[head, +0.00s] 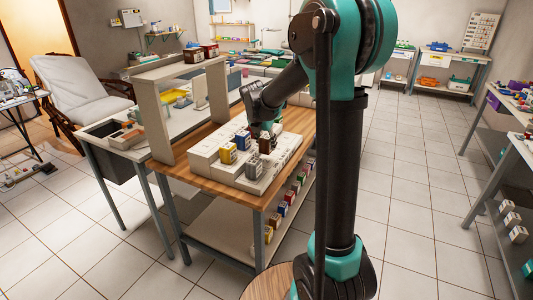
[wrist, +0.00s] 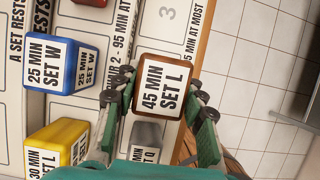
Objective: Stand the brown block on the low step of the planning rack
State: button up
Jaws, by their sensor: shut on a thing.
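The brown block (wrist: 165,87), with a white top label reading "45 MIN SET L", is upright between the fingers of my gripper (wrist: 160,110) in the wrist view. The fingers close on its two sides. In the wrist view the block is over the rack's right-hand strip (wrist: 166,20), marked "3", near the wooden table edge. I cannot tell whether its base touches the step.
On the rack stand a blue block (wrist: 62,64), a yellow block (wrist: 60,145) and a grey block (wrist: 147,136) close beside the held one. A reddish block (wrist: 92,2) shows at the top edge. A beige arch (head: 160,105) stands left of the rack. Tiled floor lies right.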

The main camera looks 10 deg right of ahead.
aim_at(267, 152)
jog(key=shift+f, duration=2.35)
jog(key=o, duration=0.9)
jog(key=shift+f, duration=0.1)
